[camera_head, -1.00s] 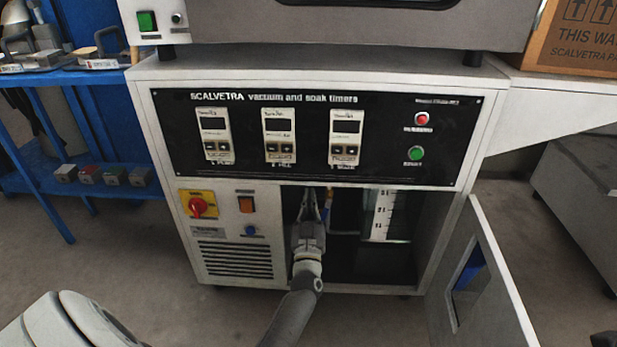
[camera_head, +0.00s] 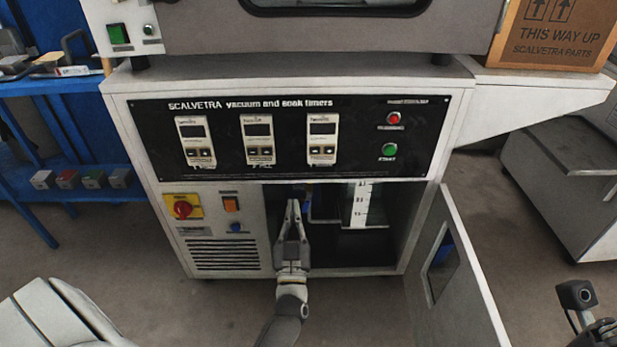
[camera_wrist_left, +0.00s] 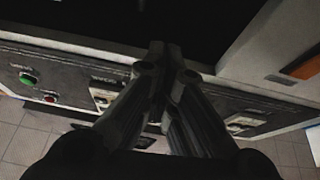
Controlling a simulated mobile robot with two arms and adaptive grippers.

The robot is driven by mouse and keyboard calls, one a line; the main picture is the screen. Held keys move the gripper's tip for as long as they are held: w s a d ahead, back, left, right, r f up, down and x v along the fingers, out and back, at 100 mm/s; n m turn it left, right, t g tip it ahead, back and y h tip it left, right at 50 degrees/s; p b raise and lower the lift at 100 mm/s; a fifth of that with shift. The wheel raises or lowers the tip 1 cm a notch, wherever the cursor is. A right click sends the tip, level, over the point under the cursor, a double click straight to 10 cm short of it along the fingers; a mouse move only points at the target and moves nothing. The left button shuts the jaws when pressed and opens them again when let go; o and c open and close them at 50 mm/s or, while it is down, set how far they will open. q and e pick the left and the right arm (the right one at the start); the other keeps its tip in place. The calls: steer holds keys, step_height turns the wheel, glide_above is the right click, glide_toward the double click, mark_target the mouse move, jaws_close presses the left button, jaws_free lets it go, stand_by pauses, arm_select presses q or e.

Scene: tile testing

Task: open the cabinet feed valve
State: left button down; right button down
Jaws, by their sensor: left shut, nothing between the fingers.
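The cabinet (camera_head: 405,280) has its lower right compartment open, with the door (camera_head: 465,275) swung out to the right. Inside are a pale pipe (camera_head: 325,220), a white level scale (camera_head: 361,205) and a small blue part (camera_head: 308,190) just behind my left fingertips. I cannot tell whether the blue part belongs to the feed valve; no valve handle shows clearly. My left gripper (camera_head: 293,205) points up at the left part of the opening, shut and empty. In the left wrist view its fingers (camera_wrist_left: 165,65) meet, with the cabinet front behind. A dark part of my right arm shows at the lower right, its fingers unclear.
The panel left of the opening carries a red rotary switch (camera_head: 182,208), an orange switch (camera_head: 231,203) and a vent grille (camera_head: 222,254). Timers (camera_head: 258,140) sit above. A blue shelf (camera_head: 90,190) stands left, a grey cabinet (camera_head: 570,180) right. Floor is free in front.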

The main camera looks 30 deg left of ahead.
arm_select(q)
steer(key=s+d+r+t+h, duration=0.1)
steer(key=s+d+r+t, duration=0.1)
steer(key=r, duration=0.6)
steer(key=s+d+r+m+t+h, duration=0.1)
steer(key=s+d+r+t+h, duration=0.1)
steer(key=r, duration=0.7)
steer(key=s+d+t, duration=0.1)
steer(key=d+t, duration=0.1)
steer(key=d, duration=0.1)
steer(key=shift+s+d+m+t, duration=0.15)
steer(key=shift+m+t, duration=0.15)
steer(key=shift+f, duration=0.1)
